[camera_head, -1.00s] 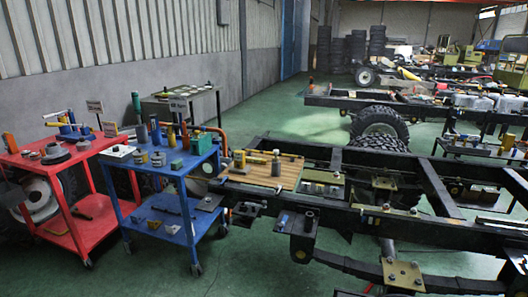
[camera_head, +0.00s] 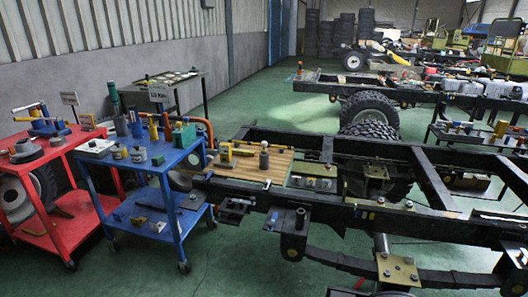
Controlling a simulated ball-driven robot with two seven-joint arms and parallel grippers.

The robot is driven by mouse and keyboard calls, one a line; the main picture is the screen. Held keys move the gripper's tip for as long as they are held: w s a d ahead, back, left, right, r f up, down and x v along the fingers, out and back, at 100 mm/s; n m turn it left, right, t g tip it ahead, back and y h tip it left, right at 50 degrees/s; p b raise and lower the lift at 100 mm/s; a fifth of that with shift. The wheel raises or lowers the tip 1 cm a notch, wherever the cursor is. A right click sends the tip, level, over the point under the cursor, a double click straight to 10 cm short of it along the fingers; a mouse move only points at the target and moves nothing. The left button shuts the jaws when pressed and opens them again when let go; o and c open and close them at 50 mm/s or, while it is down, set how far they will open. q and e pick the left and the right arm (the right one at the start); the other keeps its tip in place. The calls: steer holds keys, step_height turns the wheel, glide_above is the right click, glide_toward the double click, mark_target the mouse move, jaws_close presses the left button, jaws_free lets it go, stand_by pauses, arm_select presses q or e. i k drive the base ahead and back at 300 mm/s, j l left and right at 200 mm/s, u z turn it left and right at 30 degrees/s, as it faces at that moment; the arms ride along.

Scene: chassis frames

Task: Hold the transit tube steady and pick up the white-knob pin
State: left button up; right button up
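Neither of my grippers is in view. I cannot pick out the transit tube or the white-knob pin for certain at this distance. A wooden board (camera_head: 247,174) lies on the near black chassis frame (camera_head: 340,213).
A red cart (camera_head: 58,234) with tools stands left of the blue cart. A green tray with small jars (camera_head: 313,182) sits right of the board. A tyre (camera_head: 368,110) and more chassis frames lie behind. Green floor (camera_head: 235,262) is open in front of the carts.

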mark_target(263, 144)
steer(key=i+j+z, duration=0.15)
steer(key=i+j, duration=0.15)
steer(key=i+j+z, duration=0.2)
steer(key=i+j, duration=0.15)
steer(key=i+j+z, duration=0.15)
steer(key=i+j, duration=0.15)
steer(key=j, duration=0.15)
steer(key=i+j+z, duration=0.15)
steer(key=i+j, duration=0.15)
steer(key=j, duration=0.15)
steer(key=i+j+z, duration=0.2)
steer(key=j, duration=0.25)
